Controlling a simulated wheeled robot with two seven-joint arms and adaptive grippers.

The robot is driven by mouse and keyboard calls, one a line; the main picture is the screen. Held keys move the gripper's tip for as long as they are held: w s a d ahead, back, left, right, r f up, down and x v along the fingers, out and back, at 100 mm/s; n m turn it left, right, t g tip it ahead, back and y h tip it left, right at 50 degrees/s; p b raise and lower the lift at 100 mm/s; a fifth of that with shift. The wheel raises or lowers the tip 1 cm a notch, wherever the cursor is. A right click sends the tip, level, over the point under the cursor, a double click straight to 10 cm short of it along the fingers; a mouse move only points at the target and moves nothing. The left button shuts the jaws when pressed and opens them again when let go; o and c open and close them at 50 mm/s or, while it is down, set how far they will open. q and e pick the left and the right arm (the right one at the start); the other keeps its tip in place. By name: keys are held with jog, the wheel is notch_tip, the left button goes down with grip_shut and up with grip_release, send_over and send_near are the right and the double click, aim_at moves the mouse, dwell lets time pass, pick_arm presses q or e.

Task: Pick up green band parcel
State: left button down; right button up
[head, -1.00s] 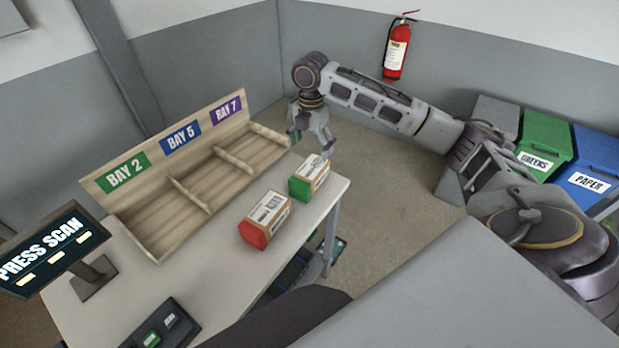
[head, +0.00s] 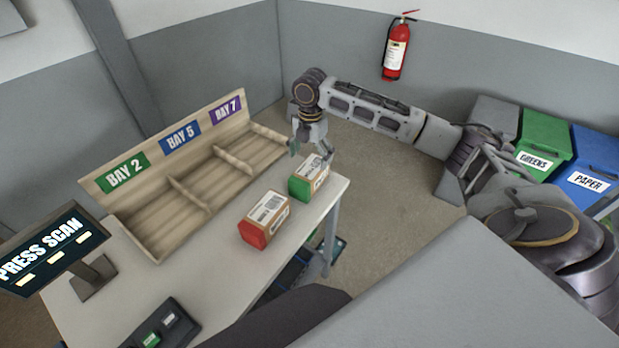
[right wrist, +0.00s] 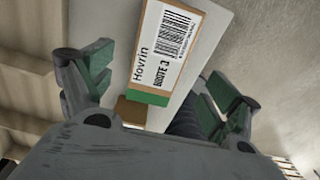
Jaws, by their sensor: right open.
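The green band parcel (head: 308,179) is a brown box with a green end and a white label, standing near the far right end of the table. Its white barcode label (right wrist: 163,48) and green edge (right wrist: 142,103) show between the fingers in the right wrist view. My right gripper (head: 312,152) is open just above and behind the parcel, with one finger on each side in the wrist view (right wrist: 160,85). It appears apart from the parcel. My left gripper is in neither current view.
A red-ended parcel (head: 265,220) stands close by on the table (head: 215,278), nearer to me. A wooden bay rack (head: 160,238) runs along the back. A screen (head: 50,252) and a button box (head: 160,325) stand at the left. Bare floor lies right of the table.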

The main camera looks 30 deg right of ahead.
aim_at(310, 169)
notch_tip(310, 169, down, 4)
jog(key=shift+r, duration=0.25)
jog(key=shift+f, duration=0.6)
pick_arm(q)
jog(key=shift+d, duration=0.95)
